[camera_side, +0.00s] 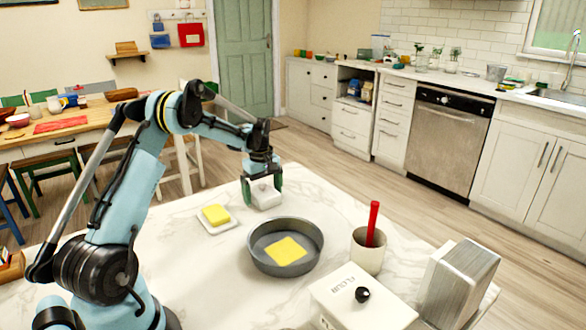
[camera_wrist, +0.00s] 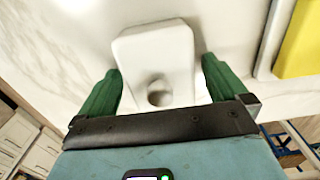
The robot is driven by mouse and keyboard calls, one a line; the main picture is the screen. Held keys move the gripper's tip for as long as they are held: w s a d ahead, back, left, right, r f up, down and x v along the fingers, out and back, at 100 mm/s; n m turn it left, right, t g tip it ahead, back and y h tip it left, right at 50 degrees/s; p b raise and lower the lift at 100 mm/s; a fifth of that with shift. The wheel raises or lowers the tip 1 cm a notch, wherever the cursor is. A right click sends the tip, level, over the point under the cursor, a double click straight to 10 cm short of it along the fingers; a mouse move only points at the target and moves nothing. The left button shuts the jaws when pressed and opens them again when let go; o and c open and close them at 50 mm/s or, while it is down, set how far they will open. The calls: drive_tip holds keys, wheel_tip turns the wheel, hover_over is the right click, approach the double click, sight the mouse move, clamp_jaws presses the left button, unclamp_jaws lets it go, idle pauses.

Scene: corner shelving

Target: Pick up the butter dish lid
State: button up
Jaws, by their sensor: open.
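The white butter dish lid (camera_side: 265,196) sits on the marble counter near its far edge. It also shows in the wrist view (camera_wrist: 157,50), between the two green fingers of my gripper (camera_wrist: 160,85). In the side view my gripper (camera_side: 262,186) points down over the lid, with one finger on each side. The fingers are open, and in the wrist view a gap shows beside the lid on each side. A yellow block of butter (camera_side: 215,214) lies on a white dish (camera_side: 218,226), left of the lid.
A grey round pan (camera_side: 254,258) with a yellow slab in it stands in front of the lid. A cream crock (camera_side: 368,255) with a red-handled utensil, a flour box (camera_side: 350,305) and a grey metal block (camera_side: 460,280) stand to the right.

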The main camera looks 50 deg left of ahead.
sight(264, 184)
drive_tip(key=c, duration=1)
drive_tip(key=shift+r, duration=0.15)
drive_tip(key=r, duration=0.4)
drive_tip(key=shift+d+r, duration=0.15)
drive_tip(key=shift+d, duration=0.15)
drive_tip(key=d+r, duration=0.6)
drive_tip(key=d, duration=0.4)
drive_tip(key=s+a, duration=0.3)
drive_tip(key=s, duration=0.2)
drive_tip(key=s+a+f, duration=0.1)
drive_tip(key=s+a, duration=0.2)
drive_tip(key=s, duration=0.2)
drive_tip(key=s+a+f, duration=0.1)
drive_tip(key=s+a, duration=0.2)
drive_tip(key=s, duration=0.2)
drive_tip(key=shift+s, duration=0.25)
